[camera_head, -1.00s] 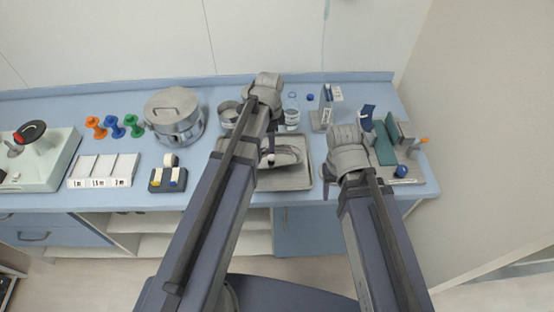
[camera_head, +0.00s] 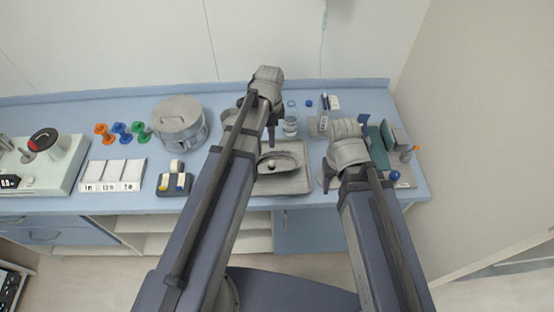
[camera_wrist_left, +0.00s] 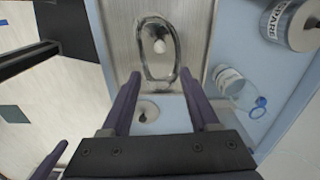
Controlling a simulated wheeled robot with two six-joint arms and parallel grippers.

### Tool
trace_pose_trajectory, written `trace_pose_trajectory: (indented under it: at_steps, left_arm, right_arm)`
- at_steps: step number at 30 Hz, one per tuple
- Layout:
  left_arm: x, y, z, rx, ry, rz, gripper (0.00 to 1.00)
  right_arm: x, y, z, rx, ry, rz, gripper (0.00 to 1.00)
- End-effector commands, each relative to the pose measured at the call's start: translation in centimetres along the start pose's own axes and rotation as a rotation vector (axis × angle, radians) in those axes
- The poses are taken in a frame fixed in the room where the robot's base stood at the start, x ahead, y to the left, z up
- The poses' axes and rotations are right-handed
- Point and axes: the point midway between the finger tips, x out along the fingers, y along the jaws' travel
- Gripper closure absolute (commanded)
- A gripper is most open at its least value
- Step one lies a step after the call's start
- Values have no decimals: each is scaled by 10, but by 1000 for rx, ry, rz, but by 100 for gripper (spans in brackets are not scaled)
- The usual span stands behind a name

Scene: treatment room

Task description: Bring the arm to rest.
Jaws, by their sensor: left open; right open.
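My left gripper (camera_head: 272,132) is open and empty over the back of the steel tray (camera_head: 299,184). In the left wrist view its two purple fingers (camera_wrist_left: 160,74) stand apart, with the tray (camera_wrist_left: 122,45) beyond them. An oval metal dish (camera_head: 268,169) lies in the tray with a small pale round thing in it; the dish (camera_wrist_left: 143,50) also shows in the left wrist view. My right gripper (camera_head: 325,180) is open near the tray's right edge, partly hidden by its own wrist. I see nothing held in either gripper.
A steel drum (camera_head: 180,122), colored spools (camera_head: 120,130), white labelled trays (camera_head: 112,174) and a dark block (camera_head: 174,184) stand left on the blue counter (camera_head: 70,110). A clear bottle (camera_head: 290,122) stands behind the tray. A rack (camera_head: 402,172) stands at the right.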

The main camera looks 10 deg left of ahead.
Motion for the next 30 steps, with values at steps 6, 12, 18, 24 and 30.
trace_pose_trajectory:
  at_steps: [6,12,18,24,30]
  left_arm:
    - [-7,0,0,0,0,0,39]
    - [-7,0,0,0,0,0,39]
    - [-7,0,0,0,0,0,39]
    - [-3,5,-2,-15,-2,1,39]
    - [25,58,-24,-246,-32,-1,39]
  right_arm:
    - [-7,1,0,2,0,-1,39]
    - [-7,1,0,2,0,-1,39]
    - [-7,1,0,2,0,0,39]
    - [-3,0,0,2,0,0,39]
    - [25,-2,-1,0,0,0,39]
